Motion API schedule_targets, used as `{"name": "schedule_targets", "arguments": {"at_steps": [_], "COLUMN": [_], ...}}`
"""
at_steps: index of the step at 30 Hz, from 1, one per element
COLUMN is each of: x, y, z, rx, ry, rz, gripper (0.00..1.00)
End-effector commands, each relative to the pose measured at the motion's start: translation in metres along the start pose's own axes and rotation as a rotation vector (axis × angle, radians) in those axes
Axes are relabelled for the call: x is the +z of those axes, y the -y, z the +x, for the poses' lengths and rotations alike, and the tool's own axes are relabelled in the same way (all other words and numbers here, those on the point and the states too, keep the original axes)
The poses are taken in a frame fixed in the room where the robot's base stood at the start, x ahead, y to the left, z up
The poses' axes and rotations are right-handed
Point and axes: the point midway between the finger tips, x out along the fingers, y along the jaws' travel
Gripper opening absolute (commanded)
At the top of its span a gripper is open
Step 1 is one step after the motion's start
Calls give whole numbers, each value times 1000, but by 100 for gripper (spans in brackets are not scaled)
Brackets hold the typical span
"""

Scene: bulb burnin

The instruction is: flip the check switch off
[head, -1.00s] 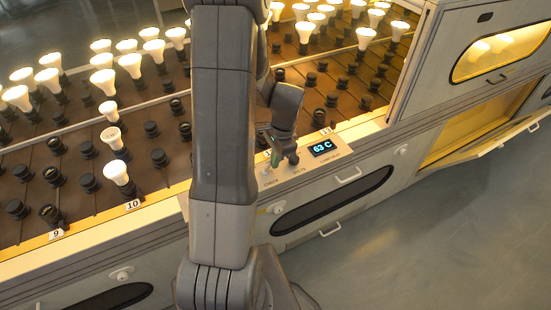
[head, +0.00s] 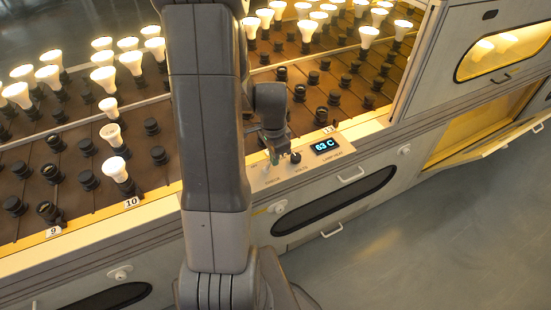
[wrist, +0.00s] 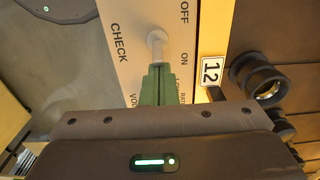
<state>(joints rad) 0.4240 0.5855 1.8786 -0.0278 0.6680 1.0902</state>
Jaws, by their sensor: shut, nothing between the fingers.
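The check switch (wrist: 156,42) is a pale toggle on the cream panel (wrist: 128,75), between the printed words CHECK and OFF/ON in the wrist view. OFF is at the top of that view and ON is lower, nearer my gripper. My gripper (wrist: 157,72) has its green fingers shut and empty, with the tips right at the switch's lower, ON side. I cannot tell whether they touch it, or which way the lever is set. In the head view my gripper (head: 273,158) points down at the panel's left part and mostly hides the switch.
The volts knob (head: 295,157) and the lamp-heat display (head: 325,146), reading 63 C, are just right of my gripper. Sockets and lit bulbs (head: 116,169) fill the rack behind. A number 12 tag and a black socket (wrist: 264,83) are close by in the wrist view.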

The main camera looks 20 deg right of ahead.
Motion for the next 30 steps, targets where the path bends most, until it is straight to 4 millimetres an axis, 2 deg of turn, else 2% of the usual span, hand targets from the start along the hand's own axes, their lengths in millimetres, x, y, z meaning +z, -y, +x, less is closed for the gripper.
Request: {"name": "schedule_targets", "arguments": {"at_steps": [30], "x": [29], "y": [0], "z": [2], "rx": [-5], "ry": [-562], "rz": [-3], "gripper": [0]}}
